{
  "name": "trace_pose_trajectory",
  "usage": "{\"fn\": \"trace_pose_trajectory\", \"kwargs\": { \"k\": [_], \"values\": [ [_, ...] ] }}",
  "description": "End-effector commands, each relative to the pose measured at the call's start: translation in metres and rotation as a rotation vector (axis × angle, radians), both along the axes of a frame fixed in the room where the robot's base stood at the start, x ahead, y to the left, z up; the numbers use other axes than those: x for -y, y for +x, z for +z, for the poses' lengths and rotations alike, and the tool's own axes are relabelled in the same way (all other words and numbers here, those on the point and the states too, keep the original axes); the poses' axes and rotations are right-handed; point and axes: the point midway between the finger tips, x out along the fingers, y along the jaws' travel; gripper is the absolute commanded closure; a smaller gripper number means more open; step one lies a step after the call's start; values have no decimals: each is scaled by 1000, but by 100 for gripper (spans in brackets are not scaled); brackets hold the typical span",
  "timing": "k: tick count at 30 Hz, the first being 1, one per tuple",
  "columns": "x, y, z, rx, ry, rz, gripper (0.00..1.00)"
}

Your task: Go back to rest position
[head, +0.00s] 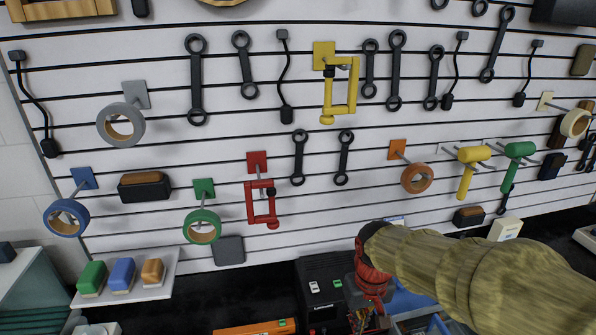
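My arm comes in from the lower right in a tan fabric sleeve and ends in a red wrist. My gripper (368,318) points down below that wrist at the bottom edge of the head view. It is over the dark bench, in front of the pegboard wall. Its fingertips are small and partly cut off, so I cannot tell whether it is open or holds anything.
The slatted wall carries tape rolls, a yellow clamp (327,90), a red clamp (250,205), mallets (466,180) and several wrenches. A white shelf (150,291) holds coloured blocks. A black case (318,274) and blue bin (412,304) crowd the bench near my gripper.

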Motion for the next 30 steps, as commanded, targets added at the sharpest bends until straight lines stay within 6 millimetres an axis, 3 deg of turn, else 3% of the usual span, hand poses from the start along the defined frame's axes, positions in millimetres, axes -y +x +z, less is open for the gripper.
{"fn": "trace_pose_trajectory", "kwargs": {
  "k": [6,15,20,30],
  "values": [
    [19,-57,-4,100,14,-67,100],
    [39,-119,-18,264,30,-120,100],
    [46,-135,-17,367,36,-143,100],
    [51,-138,-14,433,38,-161,100]
  ]
}}
